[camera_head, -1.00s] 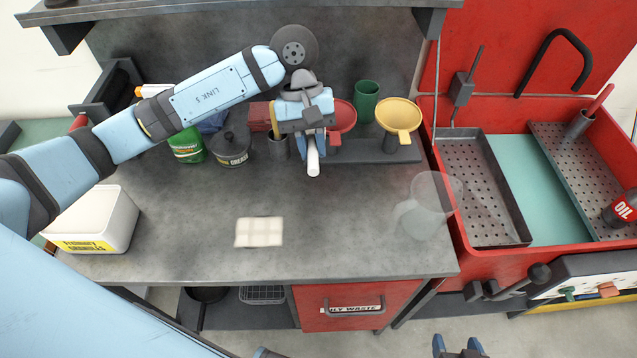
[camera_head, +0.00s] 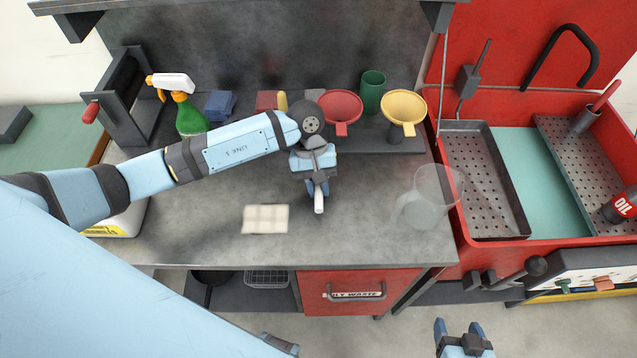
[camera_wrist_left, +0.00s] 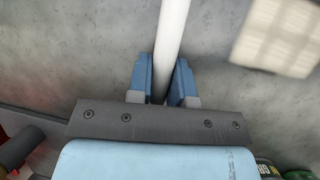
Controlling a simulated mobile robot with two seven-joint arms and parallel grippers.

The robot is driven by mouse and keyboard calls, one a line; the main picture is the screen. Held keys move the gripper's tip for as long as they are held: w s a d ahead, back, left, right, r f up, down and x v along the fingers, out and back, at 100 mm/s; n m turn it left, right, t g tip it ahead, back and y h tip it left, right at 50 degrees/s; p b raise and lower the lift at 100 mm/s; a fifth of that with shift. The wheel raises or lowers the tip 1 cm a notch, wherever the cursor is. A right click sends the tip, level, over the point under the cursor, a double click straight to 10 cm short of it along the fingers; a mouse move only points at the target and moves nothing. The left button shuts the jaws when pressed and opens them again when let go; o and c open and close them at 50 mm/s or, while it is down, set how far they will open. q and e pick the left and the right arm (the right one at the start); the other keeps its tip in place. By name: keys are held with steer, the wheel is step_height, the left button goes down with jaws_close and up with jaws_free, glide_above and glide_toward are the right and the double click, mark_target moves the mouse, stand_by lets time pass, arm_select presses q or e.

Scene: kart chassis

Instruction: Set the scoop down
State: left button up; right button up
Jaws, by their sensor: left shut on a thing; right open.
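My left gripper (camera_head: 318,190) is shut on a white rod-like handle, which I take to be the scoop (camera_head: 319,205). It is over the middle of the grey workbench (camera_head: 370,230), right of a cream quilted pad (camera_head: 265,219). In the left wrist view the white handle (camera_wrist_left: 172,40) runs between the two blue fingers (camera_wrist_left: 160,85). The scoop's bowl is not visible in either view. I cannot tell whether the scoop touches the bench. My right gripper (camera_head: 460,333) is open and empty at the bottom edge, in front of the bench.
Red (camera_head: 340,108) and yellow (camera_head: 404,108) funnels and a green cup (camera_head: 373,92) stand at the back. A spray bottle (camera_head: 188,112) is back left. The bench front beside the pad is clear.

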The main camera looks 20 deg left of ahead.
arm_select(q)
steer(key=shift+f+b, duration=0.15)
steer(key=shift+b, duration=0.15)
steer(key=o, duration=0.8)
steer(key=shift+r+p, duration=0.3)
steer(key=shift+p, duration=0.05)
steer(key=shift+w+a+r, duration=0.15)
steer(key=shift+w+r, duration=0.05)
steer(key=shift+r, duration=0.05)
steer(key=b+v, duration=0.2)
steer(key=v, duration=0.9)
steer(key=shift+r, duration=0.15)
